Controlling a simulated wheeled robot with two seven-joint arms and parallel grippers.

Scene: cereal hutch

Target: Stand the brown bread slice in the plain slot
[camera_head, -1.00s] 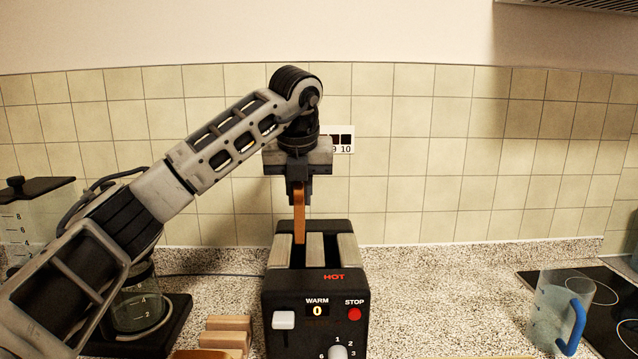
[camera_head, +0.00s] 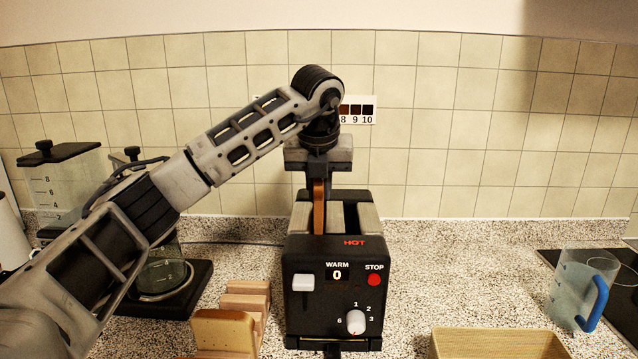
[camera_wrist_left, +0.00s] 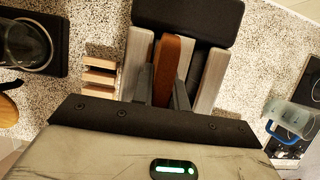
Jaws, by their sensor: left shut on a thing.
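The brown bread slice (camera_head: 319,211) is upright, edge-on, in my left gripper (camera_head: 319,182), which is shut on it. The slice is at the left slot of the black toaster (camera_head: 318,285), between the left and middle metal strips. Its lower part appears to be down in that slot; its bottom edge is hidden. The right slot (camera_head: 351,218) lies behind the HOT label and looks empty. In the left wrist view the slice (camera_wrist_left: 172,62) sits between the two fingers (camera_wrist_left: 163,90), over the toaster (camera_wrist_left: 194,18). My right gripper is not in view.
A wooden rack (camera_head: 247,300) with a tan slice (camera_head: 223,330) stands left of the toaster. A coffee maker (camera_head: 160,285) is farther left. A woven basket (camera_head: 497,343) is at front right. A jug with a blue handle (camera_head: 580,285) stands beside the dark hob (camera_head: 628,300).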

